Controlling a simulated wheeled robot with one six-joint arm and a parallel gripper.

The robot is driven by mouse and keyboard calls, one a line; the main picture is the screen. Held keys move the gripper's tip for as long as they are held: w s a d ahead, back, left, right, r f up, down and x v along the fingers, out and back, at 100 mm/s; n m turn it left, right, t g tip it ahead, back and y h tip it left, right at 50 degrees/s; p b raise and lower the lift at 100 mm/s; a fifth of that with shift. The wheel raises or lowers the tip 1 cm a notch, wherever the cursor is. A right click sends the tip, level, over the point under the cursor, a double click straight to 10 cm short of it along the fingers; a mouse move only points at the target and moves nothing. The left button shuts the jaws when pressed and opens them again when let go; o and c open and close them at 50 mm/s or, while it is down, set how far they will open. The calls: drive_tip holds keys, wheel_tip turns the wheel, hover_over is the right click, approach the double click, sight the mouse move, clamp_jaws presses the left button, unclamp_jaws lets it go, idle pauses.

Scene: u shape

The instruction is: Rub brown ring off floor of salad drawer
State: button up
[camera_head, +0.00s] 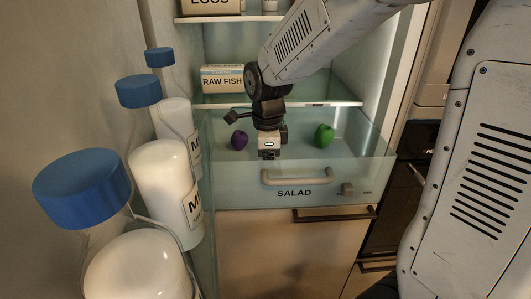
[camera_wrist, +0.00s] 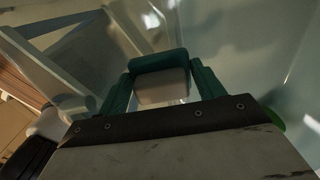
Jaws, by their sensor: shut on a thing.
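The salad drawer (camera_head: 235,185) is pulled out, with clear walls and a front marked SALAD. My gripper (camera_head: 268,154) points down into it from above, behind the front wall. In the wrist view my gripper (camera_wrist: 160,88) is shut on a sponge (camera_wrist: 162,86), pale with a dark green layer, held between its green fingers. I cannot tell whether the sponge touches the drawer floor. No brown ring shows in either view; the gripper and sponge may hide it.
In the drawer a purple round item (camera_head: 239,139) lies left of my gripper and a green one (camera_head: 324,135) right. Blue-capped milk bottles (camera_head: 165,180) stand at left. A RAW FISH box (camera_head: 222,80) sits on the shelf behind. The drawer handle (camera_head: 296,180) is in front.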

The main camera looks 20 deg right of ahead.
drive_tip(key=shift+r, duration=1.4)
